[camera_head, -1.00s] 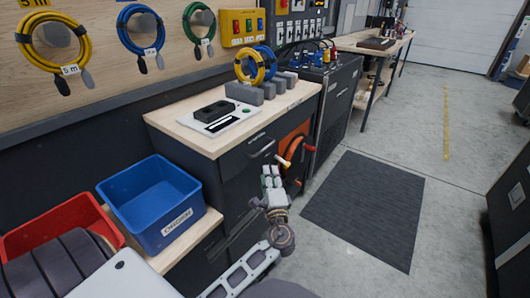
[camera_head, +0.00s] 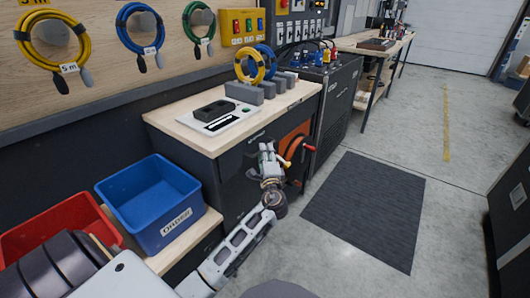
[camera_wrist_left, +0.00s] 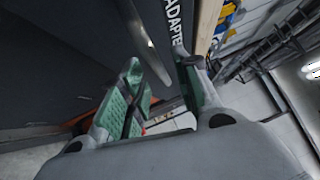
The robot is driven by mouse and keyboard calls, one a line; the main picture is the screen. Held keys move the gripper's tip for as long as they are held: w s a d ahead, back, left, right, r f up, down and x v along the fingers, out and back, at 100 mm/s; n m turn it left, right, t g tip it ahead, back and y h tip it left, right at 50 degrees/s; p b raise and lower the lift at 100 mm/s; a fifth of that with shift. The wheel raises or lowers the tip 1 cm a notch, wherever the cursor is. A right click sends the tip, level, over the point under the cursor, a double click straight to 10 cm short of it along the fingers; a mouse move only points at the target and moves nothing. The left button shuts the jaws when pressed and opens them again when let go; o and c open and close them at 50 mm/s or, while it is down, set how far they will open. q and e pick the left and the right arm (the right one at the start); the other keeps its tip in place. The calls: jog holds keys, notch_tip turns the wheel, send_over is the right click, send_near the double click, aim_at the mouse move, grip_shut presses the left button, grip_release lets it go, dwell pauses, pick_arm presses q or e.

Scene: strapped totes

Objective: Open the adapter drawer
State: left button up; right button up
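The adapter drawer (camera_head: 235,160) is the dark top drawer under the wooden counter in the head view. It looks shut. Its label, reading "ADAPTE", shows at the top of the left wrist view beside the dark drawer front (camera_wrist_left: 110,40). A pale bar handle (camera_wrist_left: 150,42) stands on that front; in the head view my gripper covers it. My left gripper (camera_head: 268,150) is at the drawer front. Its green-padded fingers (camera_wrist_left: 158,78) are apart, with the handle's near end showing in the gap between them. I cannot tell if they touch it. My right gripper is out of view.
An orange reel (camera_head: 296,142) with a red-knobbed crank sits just right of the gripper. A blue tote (camera_head: 150,205) and a red tote (camera_head: 50,228) stand on a lower shelf at left. A dark floor mat (camera_head: 365,210) lies in open floor to the right.

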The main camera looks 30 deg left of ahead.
pick_arm(q)
jog(key=shift+x, duration=0.8)
grip_shut()
